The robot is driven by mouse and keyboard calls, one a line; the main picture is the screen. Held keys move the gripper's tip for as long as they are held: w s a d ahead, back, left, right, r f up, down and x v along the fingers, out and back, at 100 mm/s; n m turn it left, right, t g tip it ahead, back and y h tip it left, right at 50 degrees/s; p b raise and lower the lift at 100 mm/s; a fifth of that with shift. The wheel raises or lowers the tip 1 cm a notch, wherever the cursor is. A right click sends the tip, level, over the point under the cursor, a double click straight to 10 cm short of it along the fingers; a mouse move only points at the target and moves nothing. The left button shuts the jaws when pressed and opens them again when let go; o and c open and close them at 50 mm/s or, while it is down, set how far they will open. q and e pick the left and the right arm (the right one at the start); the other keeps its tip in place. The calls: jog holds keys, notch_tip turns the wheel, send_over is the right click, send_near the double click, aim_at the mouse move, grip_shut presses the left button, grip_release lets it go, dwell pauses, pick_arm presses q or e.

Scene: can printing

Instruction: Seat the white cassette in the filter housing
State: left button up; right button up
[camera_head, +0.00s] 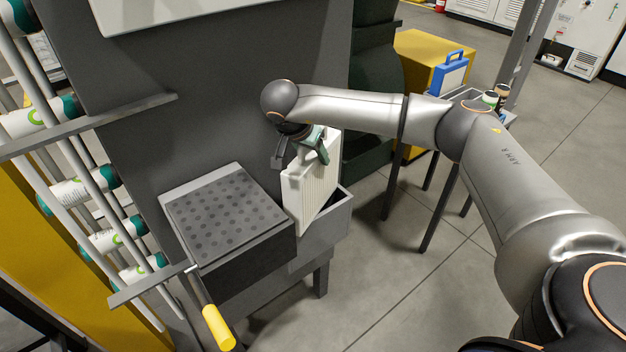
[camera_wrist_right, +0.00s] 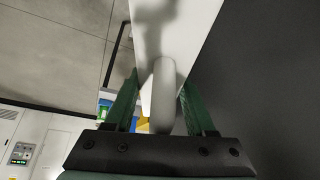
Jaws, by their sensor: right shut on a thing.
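The white cassette (camera_head: 308,190) is an upright, ribbed panel in the head view. Its lower end is at the open grey filter housing (camera_head: 328,230), and its upper part stands above the rim. I cannot tell how deep its lower edge sits. My right gripper (camera_head: 312,148) is shut on the cassette at its top. In the right wrist view, the green fingers (camera_wrist_right: 158,105) lie on both sides of the cassette's rounded white handle (camera_wrist_right: 164,95), with the white cassette body (camera_wrist_right: 172,28) beyond it. My left gripper is not in view.
A grey box with a perforated top (camera_head: 225,212) stands directly left of the housing. A yellow-handled lever (camera_head: 217,327) sticks out in front. The dark machine wall (camera_head: 190,80) rises behind. A can rack (camera_head: 75,190) is at left. A yellow cabinet (camera_head: 420,62) and blue-white case (camera_head: 453,72) are at the back right.

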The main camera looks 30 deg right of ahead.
grip_shut()
jog(key=shift+r, duration=0.15)
dwell(0.4)
